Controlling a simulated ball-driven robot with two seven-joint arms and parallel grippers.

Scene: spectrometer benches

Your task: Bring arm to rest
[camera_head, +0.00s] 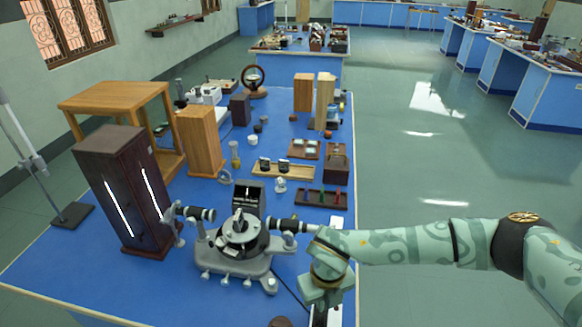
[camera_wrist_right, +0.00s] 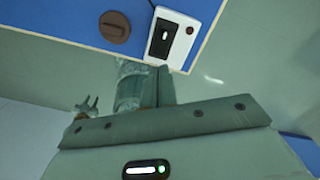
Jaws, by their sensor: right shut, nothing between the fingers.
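My right arm (camera_head: 400,246) comes in from the right in the head view, in pale green patterned covering. It reaches over the right edge of the blue bench (camera_head: 50,257). My right gripper (camera_head: 321,314) points down at the bottom of the head view, partly cut off by the frame; it is shut and empty. It is near the bench edge, right of the spectrometer (camera_head: 240,240). My left gripper does not show in the head view.
A dark cabinet (camera_head: 112,190) with bright slits stands left of the spectrometer. The right wrist view shows a white switch box (camera_wrist_right: 184,37) and a brown round object (camera_wrist_right: 115,27) near the bench edge. Small trays (camera_head: 320,198) lie behind. Open floor (camera_head: 440,150) is right.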

